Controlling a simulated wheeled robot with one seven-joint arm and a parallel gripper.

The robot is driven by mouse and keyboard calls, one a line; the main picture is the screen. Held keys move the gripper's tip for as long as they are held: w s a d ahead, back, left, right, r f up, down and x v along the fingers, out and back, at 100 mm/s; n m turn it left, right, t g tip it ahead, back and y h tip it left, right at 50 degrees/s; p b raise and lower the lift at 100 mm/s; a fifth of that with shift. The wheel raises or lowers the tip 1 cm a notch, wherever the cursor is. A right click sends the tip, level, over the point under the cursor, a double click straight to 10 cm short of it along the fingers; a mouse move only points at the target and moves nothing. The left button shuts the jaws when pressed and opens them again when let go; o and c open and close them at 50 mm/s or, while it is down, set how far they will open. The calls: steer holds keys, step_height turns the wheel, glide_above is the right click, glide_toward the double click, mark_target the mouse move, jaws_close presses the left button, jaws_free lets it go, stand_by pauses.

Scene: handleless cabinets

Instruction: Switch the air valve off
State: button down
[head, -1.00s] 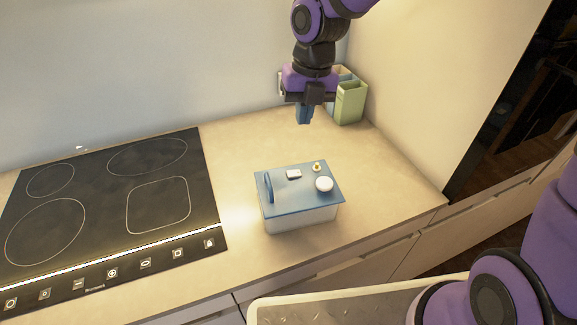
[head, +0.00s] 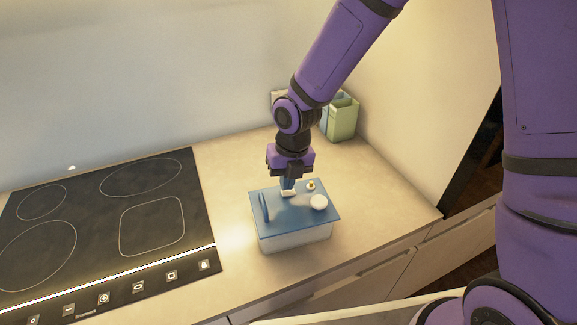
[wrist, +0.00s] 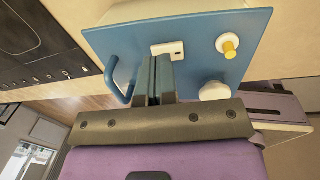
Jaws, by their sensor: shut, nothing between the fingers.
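A box with a white body (head: 300,238) and a blue lid (head: 290,217) stands on the counter. On its lid are a blue handle (head: 264,207), a small white rectangular piece (head: 288,194), a small yellow-and-white knob (head: 311,184) and a white round knob (head: 319,202). I cannot tell which is the air valve. My gripper (head: 288,187) points down, shut and empty, at the white piece. The yellow knob (wrist: 228,46) and round knob (wrist: 214,91) lie to the right.
A black cooktop (head: 110,225) lies to the left. Green and blue containers (head: 342,118) stand at the back near the wall. The counter is clear around the box, with its front edge (head: 330,262) close in front.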

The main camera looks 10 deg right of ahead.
steer(key=shift+f, duration=0.6)
steer(key=shift+a, duration=0.1)
